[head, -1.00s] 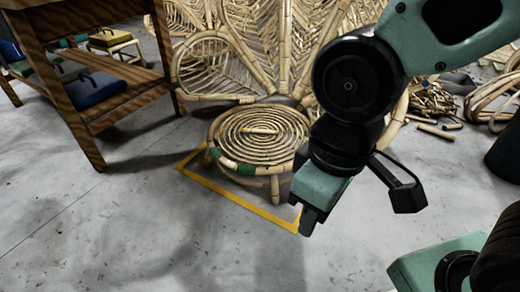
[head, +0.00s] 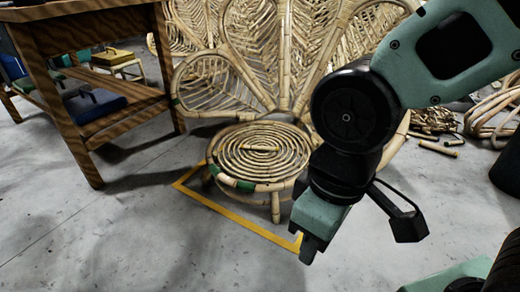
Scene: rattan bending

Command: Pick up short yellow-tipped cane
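My gripper (head: 308,250) points down in front of the seat, near the corner of the yellow floor line. Its fingers are seen edge-on, and nothing visible hangs from it.
A wooden table (head: 85,12) with a lower shelf stands at the left, with a blue case (head: 95,105) on the shelf. A yellow line (head: 232,217) marks the floor around the seat. A large rattan back (head: 250,60) rises behind it. The front left floor is clear.

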